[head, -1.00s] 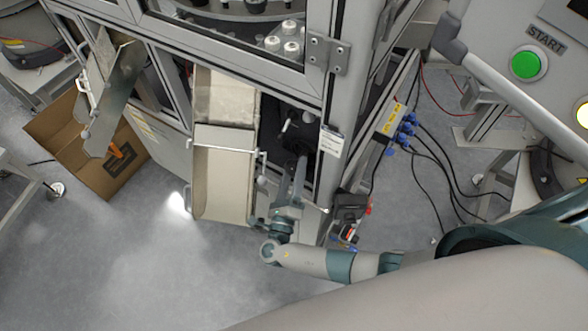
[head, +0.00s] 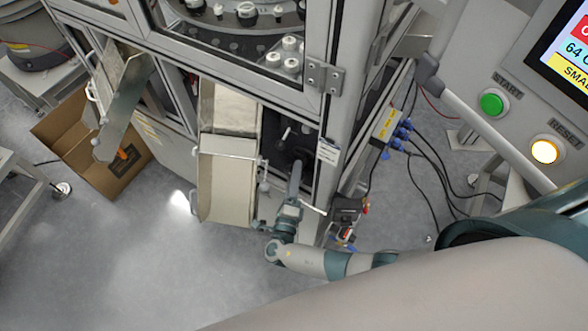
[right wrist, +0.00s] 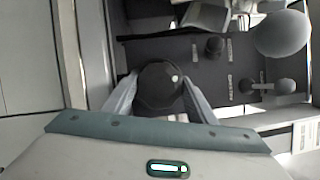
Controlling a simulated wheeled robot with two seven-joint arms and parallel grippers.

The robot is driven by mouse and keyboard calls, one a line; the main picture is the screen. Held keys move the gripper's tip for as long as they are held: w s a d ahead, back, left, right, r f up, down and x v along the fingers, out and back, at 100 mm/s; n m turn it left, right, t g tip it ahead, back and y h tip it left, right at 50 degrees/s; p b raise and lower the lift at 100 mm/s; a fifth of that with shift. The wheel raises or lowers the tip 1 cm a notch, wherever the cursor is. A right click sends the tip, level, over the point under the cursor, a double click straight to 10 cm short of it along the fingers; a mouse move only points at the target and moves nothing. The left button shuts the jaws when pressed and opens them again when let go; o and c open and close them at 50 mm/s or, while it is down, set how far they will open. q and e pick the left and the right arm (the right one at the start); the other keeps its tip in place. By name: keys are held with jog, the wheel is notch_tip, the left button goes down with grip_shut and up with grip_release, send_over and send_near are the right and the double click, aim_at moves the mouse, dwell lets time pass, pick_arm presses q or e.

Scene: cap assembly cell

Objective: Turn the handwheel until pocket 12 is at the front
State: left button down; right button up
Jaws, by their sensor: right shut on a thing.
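My right gripper (head: 295,172) reaches into the dark opening at the lower front of the machine. In the right wrist view its two fingers (right wrist: 158,95) close on either side of a dark round knob (right wrist: 160,84), which I take as the handwheel's grip. The rest of the handwheel (head: 281,156) is a dark shape in the shaded opening, partly hidden by the gripper. Behind the upper window, part of the round turntable (head: 225,32) with its pockets shows. I cannot read the pocket numbers or tell which is at the front. My left gripper is out of view.
A pale chute (head: 226,180) stands left of my right gripper. A metal frame post (head: 340,110) and blue-plugged cables (head: 400,135) are on its right. A control panel with a green START button (head: 493,103) is at the upper right. A cardboard box (head: 85,150) lies at left.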

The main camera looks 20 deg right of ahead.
jog(key=shift+n, duration=0.7)
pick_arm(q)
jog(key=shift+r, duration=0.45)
pick_arm(e)
jog(key=shift+n+g, duration=0.4)
jog(key=shift+n, duration=0.3)
jog(key=shift+y, duration=0.4)
jog(key=o, duration=0.8)
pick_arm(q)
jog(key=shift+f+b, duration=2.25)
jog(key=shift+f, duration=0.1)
pick_arm(e)
jog(key=shift+v, duration=8.7)
jog(key=shift+o, duration=0.2)
jog(key=shift+a, duration=0.15)
